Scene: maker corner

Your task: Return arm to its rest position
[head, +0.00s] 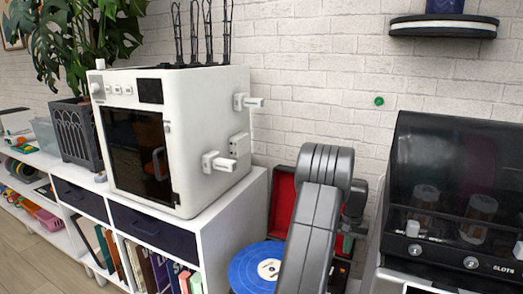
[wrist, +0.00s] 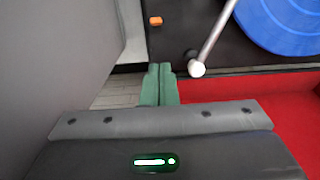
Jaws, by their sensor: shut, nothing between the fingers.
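My arm (head: 312,220) rises in the lower middle of the head view, folded over at its top joint. In that view it hides part of a red-lined record player, and my gripper is not clear there. In the wrist view my gripper (wrist: 159,84) shows as two green fingers pressed together, shut and empty. The fingers point toward the dark deck of the record player (wrist: 180,35), near its front edge. I cannot tell whether they touch it.
A blue record (head: 262,268) lies on the player, with a tonearm (wrist: 212,40) near my fingers. A white cabinet machine (head: 205,130) stands on the shelf unit at left. A dark slotted machine (head: 450,160) stands at right. A round shelf (head: 443,27) hangs above.

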